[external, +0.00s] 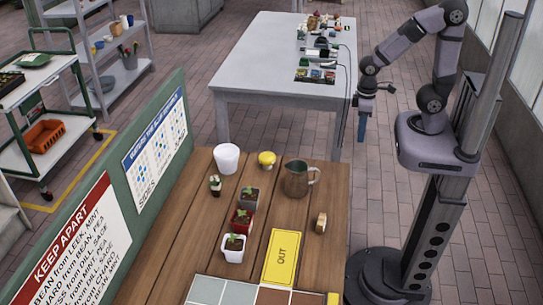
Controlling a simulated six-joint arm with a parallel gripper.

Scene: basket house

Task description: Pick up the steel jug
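The steel jug (297,180) stands upright on the wooden table (330,250), towards its far right side. It is grey, with its handle pointing right. My gripper (362,128) hangs above the floor gap beyond the table's far right corner, up and to the right of the jug and well apart from it. Its blue fingers point down; they are seen edge-on and small, so whether they are open or shut is unclear.
Left of the jug are a yellow object (267,160), a white pot (227,158) and several small potted plants (241,222). A small wooden block (321,222) lies nearer. A yellow "OUT" card (282,258) lies in front. A grey table (260,75) stands behind.

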